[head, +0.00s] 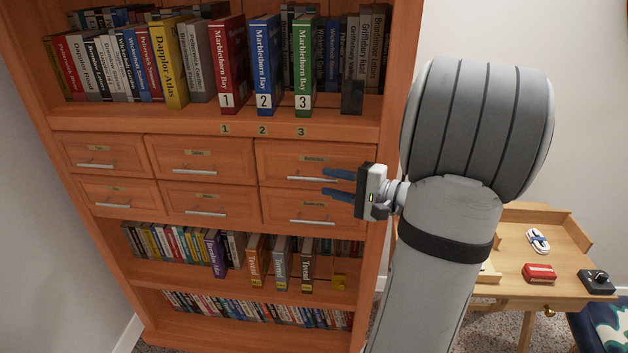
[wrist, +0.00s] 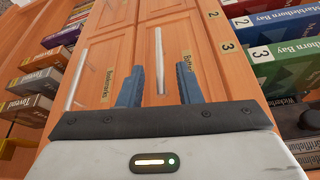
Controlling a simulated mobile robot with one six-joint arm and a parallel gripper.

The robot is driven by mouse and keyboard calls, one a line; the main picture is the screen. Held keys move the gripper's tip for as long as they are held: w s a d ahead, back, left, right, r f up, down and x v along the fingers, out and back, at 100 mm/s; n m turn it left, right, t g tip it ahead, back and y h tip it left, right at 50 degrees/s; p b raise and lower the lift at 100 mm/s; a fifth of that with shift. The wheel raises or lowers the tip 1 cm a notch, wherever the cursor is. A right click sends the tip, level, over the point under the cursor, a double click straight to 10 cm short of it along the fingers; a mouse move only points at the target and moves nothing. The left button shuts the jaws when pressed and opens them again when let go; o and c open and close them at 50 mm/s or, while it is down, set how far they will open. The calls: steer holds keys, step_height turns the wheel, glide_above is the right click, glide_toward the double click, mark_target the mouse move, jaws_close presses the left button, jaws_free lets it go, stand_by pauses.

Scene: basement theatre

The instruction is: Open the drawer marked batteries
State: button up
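The drawer marked batteries (head: 285,166) is the upper right one in the bookcase's drawer block, and it is closed. Its bar handle (head: 300,178) is silver. In the wrist view its handle (wrist: 159,50) shows beyond and between the fingertips, beside a label (wrist: 187,62) whose text is partly hidden by a finger. My gripper (head: 328,183) has blue fingers, is open and empty, and points at the drawer front from the right. In the wrist view my gripper (wrist: 160,72) has its fingers spread on either side of the handle's line. I cannot tell whether they touch anything.
The bookmarks drawer (head: 280,206) is directly below, closed, with its own handle (wrist: 76,80). Other closed drawers (head: 105,155) lie to the left. Numbered books (head: 226,65) stand on the shelf above. A wooden desk (head: 510,255) with small items stands at the right.

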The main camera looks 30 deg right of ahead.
mark_target(321, 181)
steer(key=x, duration=0.5)
jaws_close()
stand_by(0.6)
